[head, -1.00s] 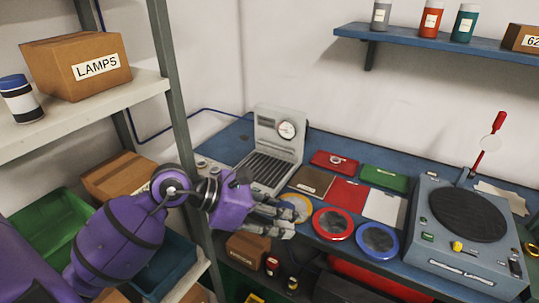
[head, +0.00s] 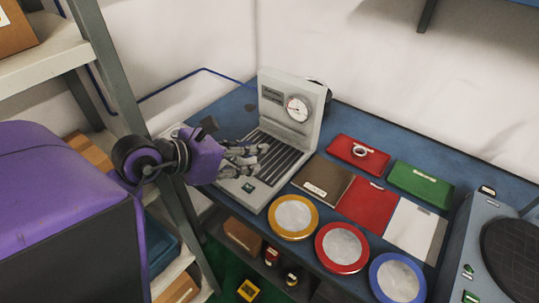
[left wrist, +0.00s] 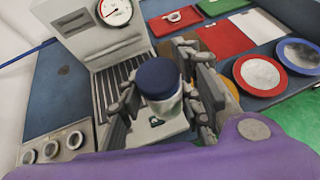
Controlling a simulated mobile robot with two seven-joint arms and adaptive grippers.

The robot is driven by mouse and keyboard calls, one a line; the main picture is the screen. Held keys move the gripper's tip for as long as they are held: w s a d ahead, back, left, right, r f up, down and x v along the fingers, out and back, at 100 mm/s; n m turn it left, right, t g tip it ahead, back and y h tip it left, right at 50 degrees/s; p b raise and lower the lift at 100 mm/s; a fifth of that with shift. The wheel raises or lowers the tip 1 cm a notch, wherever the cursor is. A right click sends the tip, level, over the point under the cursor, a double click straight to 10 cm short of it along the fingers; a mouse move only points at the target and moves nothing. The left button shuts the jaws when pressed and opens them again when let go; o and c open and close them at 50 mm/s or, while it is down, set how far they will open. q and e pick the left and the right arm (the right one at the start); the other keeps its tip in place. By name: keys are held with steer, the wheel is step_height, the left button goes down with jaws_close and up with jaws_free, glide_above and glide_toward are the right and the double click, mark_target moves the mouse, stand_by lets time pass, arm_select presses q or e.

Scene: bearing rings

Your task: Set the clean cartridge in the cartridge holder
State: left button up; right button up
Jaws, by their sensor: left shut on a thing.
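My left gripper (head: 258,157) is over the front part of a grey gauge unit with a slotted bed (head: 285,155). In the left wrist view the fingers (left wrist: 165,90) are shut around a pale cylinder with a dark blue top (left wrist: 160,80), which looks like the cartridge. It stands roughly upright between the fingers; its lower end is partly hidden. In the head view the hand hides it. A grey block with three round fittings (left wrist: 52,147) is at lower left in the wrist view; I cannot tell whether it is the cartridge holder. My right gripper is not in view.
Yellow (head: 293,217), red (head: 342,247) and blue (head: 397,278) rimmed dishes line the bench front. Red and green trays and flat mats lie behind them. A grey turntable unit (head: 490,250) stands at right. A shelf post (head: 120,100) is close to my left arm.

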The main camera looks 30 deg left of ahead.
arm_select(q)
steer(key=w+f, duration=0.3)
steer(key=w, duration=0.1)
steer(key=w+f, duration=0.3)
steer(key=w, duration=0.1)
steer(key=w+f+p, duration=0.1)
steer(key=w+f, duration=0.2)
steer(key=w, duration=0.1)
steer(key=shift+w+a+f, duration=0.15)
steer(key=shift+w+a, duration=0.25)
steer(key=shift+f, duration=1.45)
steer(key=shift+f, duration=0.25)
steer(key=o, duration=1.2)
steer(key=shift+o, duration=0.2)
steer(key=shift+r, duration=0.15)
